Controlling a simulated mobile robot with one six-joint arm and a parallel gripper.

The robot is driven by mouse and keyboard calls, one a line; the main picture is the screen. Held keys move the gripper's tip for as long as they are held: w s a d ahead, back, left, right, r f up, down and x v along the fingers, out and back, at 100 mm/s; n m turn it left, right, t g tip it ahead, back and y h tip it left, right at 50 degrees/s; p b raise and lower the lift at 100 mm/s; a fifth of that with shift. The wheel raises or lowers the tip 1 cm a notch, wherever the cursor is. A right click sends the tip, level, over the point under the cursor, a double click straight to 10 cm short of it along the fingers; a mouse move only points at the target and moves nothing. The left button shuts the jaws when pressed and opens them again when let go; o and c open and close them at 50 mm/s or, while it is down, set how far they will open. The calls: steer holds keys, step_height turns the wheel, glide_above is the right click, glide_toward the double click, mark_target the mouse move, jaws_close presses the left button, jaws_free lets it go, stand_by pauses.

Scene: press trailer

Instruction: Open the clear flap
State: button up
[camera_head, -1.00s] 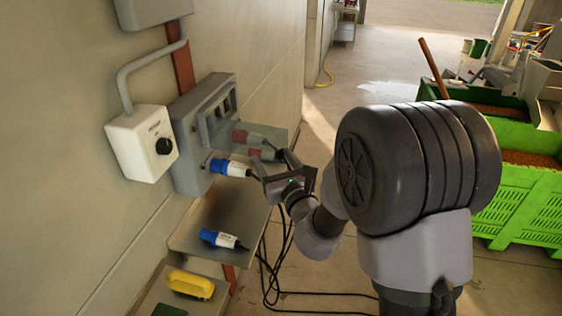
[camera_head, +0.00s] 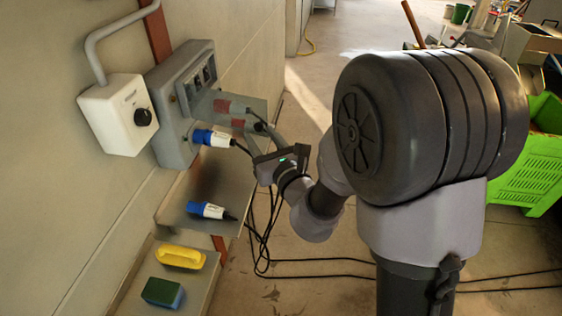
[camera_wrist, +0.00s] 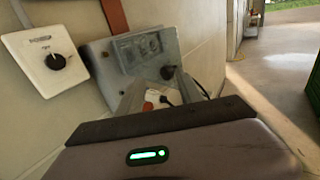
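The clear flap (camera_head: 197,80) appears as a small window over dark switches on the upper face of the grey electrical box (camera_head: 175,118) on the wall. It looks shut, though its edges are hard to make out. In the wrist view the flap (camera_wrist: 146,48) shows hazily, ahead of and above my gripper. My gripper (camera_head: 262,138) is right of and below the flap, beside the plugs, and not touching the flap. In the wrist view the fingers of my gripper (camera_wrist: 165,92) stand apart with nothing held between them.
Another blue plug (camera_head: 207,210) lies on the shelf (camera_head: 180,218). A white switch box (camera_head: 117,114) is left. Black cables (camera_head: 262,240) hang below.

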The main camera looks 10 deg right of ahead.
steer(key=b+v, duration=1.3)
steer(key=b, duration=0.4)
steer(key=shift+s+d+r+b, duration=0.25)
steer(key=shift+s+d+b, duration=0.05)
steer(key=shift+d+b, duration=0.1)
